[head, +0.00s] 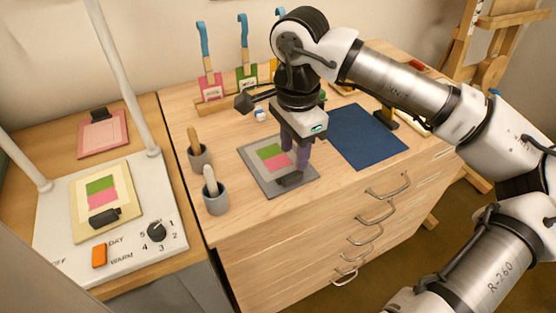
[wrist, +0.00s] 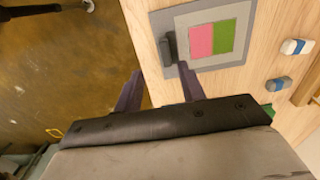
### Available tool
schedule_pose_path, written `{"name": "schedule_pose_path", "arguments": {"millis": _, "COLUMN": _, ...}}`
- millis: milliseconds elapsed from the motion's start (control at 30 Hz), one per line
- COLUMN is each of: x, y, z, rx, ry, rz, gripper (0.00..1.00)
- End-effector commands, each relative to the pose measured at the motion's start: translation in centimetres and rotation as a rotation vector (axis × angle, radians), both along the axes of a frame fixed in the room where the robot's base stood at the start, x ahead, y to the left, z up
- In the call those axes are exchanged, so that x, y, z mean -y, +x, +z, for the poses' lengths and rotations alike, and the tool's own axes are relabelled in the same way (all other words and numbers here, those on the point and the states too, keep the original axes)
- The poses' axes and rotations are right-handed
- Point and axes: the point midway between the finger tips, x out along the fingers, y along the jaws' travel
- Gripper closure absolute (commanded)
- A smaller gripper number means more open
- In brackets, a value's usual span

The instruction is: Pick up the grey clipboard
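The grey clipboard (head: 257,178) lies flat on the wooden drawer cabinet's top, near its front edge. It holds a sheet with green and pink patches and has a dark clip (head: 289,180) at its front side. In the wrist view the clipboard (wrist: 159,20) is at the top, with its clip (wrist: 168,50) toward my gripper. My gripper (head: 296,158) points down over the clipboard's right part in the head view, partly covering it. In the wrist view my gripper (wrist: 160,70) is open with nothing between its fingers. One fingertip overlaps the clipboard's edge; contact cannot be told.
A blue mat (head: 365,137) lies right of the clipboard. Two grey cups (head: 199,158) (head: 216,202) stand left of it. A brush rack (head: 215,104) is behind. A cream clipboard (head: 130,174) lies on the white panel (head: 168,192), a pink one (head: 103,145) behind it.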

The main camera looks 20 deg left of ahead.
Motion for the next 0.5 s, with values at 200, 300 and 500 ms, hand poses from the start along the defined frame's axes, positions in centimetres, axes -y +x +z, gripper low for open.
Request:
{"name": "schedule_pose_path", "arguments": {"millis": 200, "x": -0.1, "y": 0.0, "z": -2.3, "rx": 0.0, "ry": 0.001, "rz": 0.001, "gripper": 0.6}}
{"name": "schedule_pose_path", "arguments": {"millis": 300, "x": -0.1, "y": 0.1, "z": -2.9, "rx": -0.002, "ry": 0.001, "rz": 0.001, "gripper": 0.6}}
{"name": "schedule_pose_path", "arguments": {"millis": 500, "x": -0.4, "y": 0.8, "z": -5.6, "rx": -0.004, "ry": 0.002, "rz": 0.0, "gripper": 0.6}}
